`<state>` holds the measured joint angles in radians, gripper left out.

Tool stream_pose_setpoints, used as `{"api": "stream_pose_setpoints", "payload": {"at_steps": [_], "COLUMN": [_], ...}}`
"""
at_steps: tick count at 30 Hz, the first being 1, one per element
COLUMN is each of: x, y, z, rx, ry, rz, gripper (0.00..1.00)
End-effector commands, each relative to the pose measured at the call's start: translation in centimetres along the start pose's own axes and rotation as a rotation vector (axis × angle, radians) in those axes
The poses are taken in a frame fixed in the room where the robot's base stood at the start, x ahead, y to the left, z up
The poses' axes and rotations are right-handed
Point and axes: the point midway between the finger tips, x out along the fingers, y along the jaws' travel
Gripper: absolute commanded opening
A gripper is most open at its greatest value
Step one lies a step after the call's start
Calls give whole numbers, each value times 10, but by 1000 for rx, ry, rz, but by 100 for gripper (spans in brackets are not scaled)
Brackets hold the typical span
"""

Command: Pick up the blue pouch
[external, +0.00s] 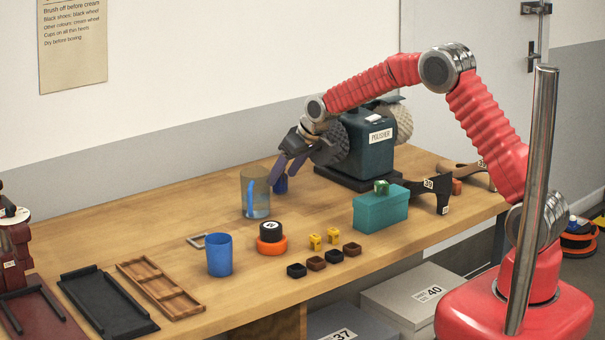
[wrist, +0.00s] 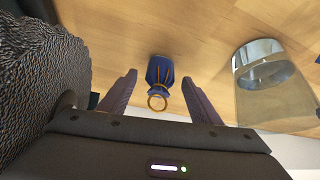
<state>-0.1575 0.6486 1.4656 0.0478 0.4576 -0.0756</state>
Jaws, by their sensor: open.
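The blue pouch (wrist: 160,72) stands on the wooden table, with a gold cord and a gold ring on it, seen in the wrist view. It lies between and just beyond the two fingers of my gripper (wrist: 160,100), which are spread apart and empty. In the external view the pouch (external: 281,184) shows as a small dark blue shape beside the fingers of my gripper (external: 283,170), partly hidden behind them. The fingers point down toward the table. I cannot tell whether they touch the pouch.
A clear glass (external: 249,192) with a blue item in it stands close on the left; it also shows in the wrist view (wrist: 262,75). The polisher (external: 368,145) with its brush wheel (wrist: 40,85) is close on the other side. A blue cup (external: 219,256) and teal box (external: 380,210) stand nearer the front.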

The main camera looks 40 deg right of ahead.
Motion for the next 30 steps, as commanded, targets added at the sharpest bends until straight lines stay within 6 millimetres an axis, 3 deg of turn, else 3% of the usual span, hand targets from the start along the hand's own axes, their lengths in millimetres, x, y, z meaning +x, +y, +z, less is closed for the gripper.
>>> {"api": "stream_pose_setpoints", "payload": {"at_steps": [9, 26, 30], "x": [32, 33, 33], "y": [0, 0, 0], "z": [0, 0, 0], "rx": [0, 0, 0], "ry": [0, 0, 0], "rz": [0, 0, 0], "gripper": [58, 58, 50]}}
